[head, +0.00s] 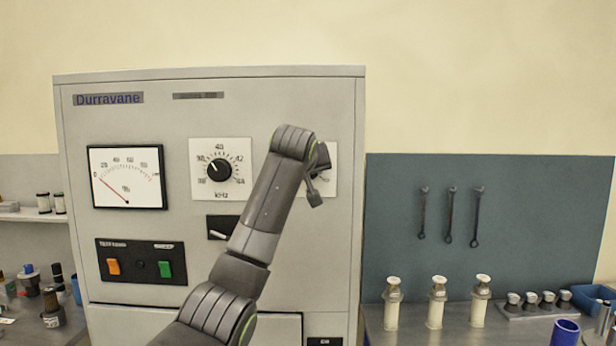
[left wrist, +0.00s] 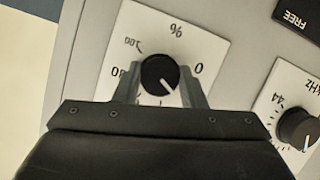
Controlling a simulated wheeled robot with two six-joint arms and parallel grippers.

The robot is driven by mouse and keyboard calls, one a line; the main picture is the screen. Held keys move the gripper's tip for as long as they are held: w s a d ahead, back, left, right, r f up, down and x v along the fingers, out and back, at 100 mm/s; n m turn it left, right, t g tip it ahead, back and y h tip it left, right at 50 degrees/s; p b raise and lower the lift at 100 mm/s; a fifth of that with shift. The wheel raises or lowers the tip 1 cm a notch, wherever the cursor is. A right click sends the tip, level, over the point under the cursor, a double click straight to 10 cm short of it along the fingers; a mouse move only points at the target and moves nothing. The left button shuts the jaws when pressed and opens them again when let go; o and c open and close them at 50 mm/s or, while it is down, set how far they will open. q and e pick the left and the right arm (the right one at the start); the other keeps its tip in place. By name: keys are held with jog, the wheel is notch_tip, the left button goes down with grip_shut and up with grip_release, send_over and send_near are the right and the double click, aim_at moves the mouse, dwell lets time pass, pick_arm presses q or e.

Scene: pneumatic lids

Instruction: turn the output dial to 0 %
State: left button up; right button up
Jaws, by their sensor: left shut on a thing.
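The output dial (left wrist: 155,70) is a black round knob on a white plate marked %, seen upside down in the left wrist view. Its white pointer line slants to the lower right of that picture, off the 0 mark (left wrist: 198,68). The 100 and 80 marks show on the other side; other marks are hidden by the fingers. My left gripper (left wrist: 160,76) is shut on the knob, one finger on each side. In the head view my left arm covers the knob, and only part of its white plate (head: 328,182) shows. My right gripper is not in view.
A kHz dial (head: 218,170) is beside it on the grey cabinet (head: 205,90). The % meter (head: 127,177) has its red needle near 0. Orange (head: 113,267) and green (head: 165,269) switches sit below. White-capped cylinders (head: 437,303) stand on the right bench.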

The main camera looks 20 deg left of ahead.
pick_arm(q)
jog(key=shift+a+f+n+t+h+b, duration=0.15)
jog(key=shift+n+t+h+b, duration=0.45)
jog(key=shift+n+b, duration=0.65)
jog(key=shift+d+f+n+t+h+b, duration=0.1)
jog(key=shift+n+t+h+b, duration=0.55)
jog(key=shift+n, duration=0.9)
jog(key=shift+a+f+n+t+h+b, duration=0.15)
jog(key=shift+n+t+h+b, duration=0.2)
jog(key=shift+n+h+b, duration=0.7)
jog(key=shift+d+n+y, duration=0.1)
jog(key=shift+n+y, duration=0.2)
jog(key=shift+n, duration=0.25)
jog(key=o, duration=1)
jog(key=shift+r, duration=0.2)
